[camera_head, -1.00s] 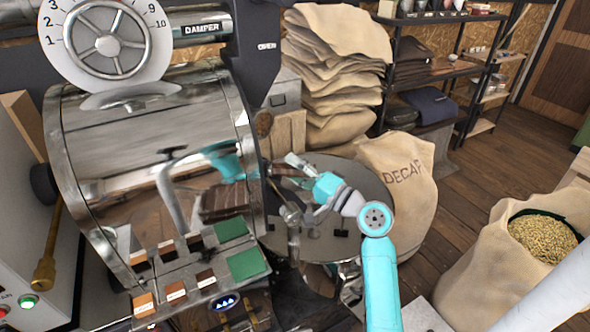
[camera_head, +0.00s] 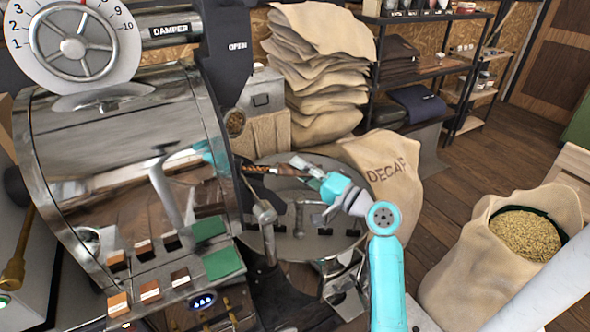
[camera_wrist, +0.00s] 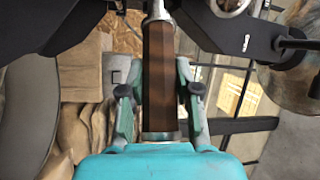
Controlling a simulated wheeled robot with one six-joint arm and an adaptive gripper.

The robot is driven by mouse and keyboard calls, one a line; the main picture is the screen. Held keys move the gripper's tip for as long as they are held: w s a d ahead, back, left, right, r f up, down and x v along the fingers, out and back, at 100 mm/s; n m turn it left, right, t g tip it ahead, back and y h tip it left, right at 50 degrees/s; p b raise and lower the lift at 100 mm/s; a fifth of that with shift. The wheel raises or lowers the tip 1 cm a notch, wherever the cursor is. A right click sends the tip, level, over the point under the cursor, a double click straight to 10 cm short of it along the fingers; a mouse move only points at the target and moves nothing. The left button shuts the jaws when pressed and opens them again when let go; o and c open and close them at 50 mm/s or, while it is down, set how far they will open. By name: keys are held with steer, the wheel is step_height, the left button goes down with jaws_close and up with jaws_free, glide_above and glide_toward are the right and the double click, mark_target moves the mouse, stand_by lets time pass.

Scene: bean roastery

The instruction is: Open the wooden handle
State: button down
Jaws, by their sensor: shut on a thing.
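The wooden handle (camera_head: 270,169) is a short brown grip with metal ends. It sticks out at the right of the shiny roaster drum (camera_head: 130,150), above the round metal tray (camera_head: 335,240). My gripper (camera_head: 298,172) is at the handle's right end. In the wrist view the handle (camera_wrist: 160,75) runs lengthwise between the two fingers of my gripper (camera_wrist: 160,92), which are closed around it. The fingertip contact is partly hidden in both views.
A DECAF sack (camera_head: 390,178) stands right behind the tray. An open sack of pale beans (camera_head: 500,250) is at the right. Folded sacks (camera_head: 315,80) and a shelf rack (camera_head: 425,70) stand behind. Wooden floor (camera_head: 465,165) is clear between the sacks and rack.

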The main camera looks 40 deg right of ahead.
steer(key=shift+s+d, duration=0.8)
steer(key=shift+s, duration=0.15)
steer(key=c, duration=0.8)
jaws_free()
steer(key=s+d+f, duration=0.1)
steer(key=s, duration=0.6)
steer(key=shift+s, duration=0.15)
